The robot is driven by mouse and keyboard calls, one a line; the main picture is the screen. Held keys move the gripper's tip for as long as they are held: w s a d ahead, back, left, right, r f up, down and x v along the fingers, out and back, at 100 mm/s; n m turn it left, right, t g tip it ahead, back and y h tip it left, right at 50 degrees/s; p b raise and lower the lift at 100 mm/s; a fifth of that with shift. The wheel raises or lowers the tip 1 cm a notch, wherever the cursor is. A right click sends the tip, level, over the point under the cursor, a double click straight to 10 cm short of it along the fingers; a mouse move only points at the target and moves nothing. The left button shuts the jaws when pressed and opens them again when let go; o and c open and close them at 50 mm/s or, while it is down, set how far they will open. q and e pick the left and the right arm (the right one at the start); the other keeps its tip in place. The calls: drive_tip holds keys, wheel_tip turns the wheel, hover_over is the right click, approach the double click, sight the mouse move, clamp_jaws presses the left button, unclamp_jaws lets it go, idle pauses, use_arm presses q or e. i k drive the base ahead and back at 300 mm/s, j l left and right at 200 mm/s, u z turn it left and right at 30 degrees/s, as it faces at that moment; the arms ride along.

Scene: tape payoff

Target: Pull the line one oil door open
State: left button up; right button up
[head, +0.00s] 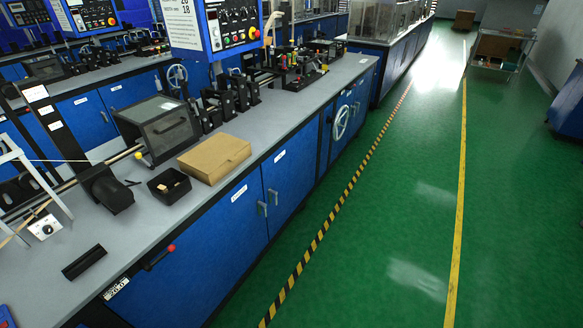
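Blue cabinet doors line the front of the long grey-topped bench. The near pair is a left door (226,232) and a right door (294,178), each with a white label too small to read. Their grey upright handles, the left one (262,209) and the right one (273,196), sit close together at the seam. Both doors look shut. Farther along the same bench are more blue doors (361,98), also shut, by a white handwheel (341,122). I cannot tell which door is the oil door. Neither of my grippers is in view.
On the bench stand a cardboard box (214,158), a small black bin (169,184) and a dark machine housing (157,128). A red knob (171,248) sticks out at the bench front. The green floor (390,230) beside the bench is clear, with a black-and-yellow stripe (322,231).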

sight(290, 171)
drive_tip(key=i+l+u, duration=0.1)
drive_tip(key=u, duration=0.3)
drive_tip(key=i+l+u, duration=0.1)
drive_tip(key=u, duration=0.3)
drive_tip(key=i+l+u, duration=0.2)
drive_tip(key=u, duration=0.2)
drive_tip(key=i+l+u, duration=0.1)
drive_tip(key=u, duration=0.3)
drive_tip(key=i+l+u, duration=0.1)
drive_tip(key=l, duration=0.4)
drive_tip(key=i+l, duration=0.15)
drive_tip(key=l, duration=0.35)
drive_tip(key=i+l+u, duration=0.15)
drive_tip(key=l, duration=0.4)
drive_tip(key=k+j, duration=0.05)
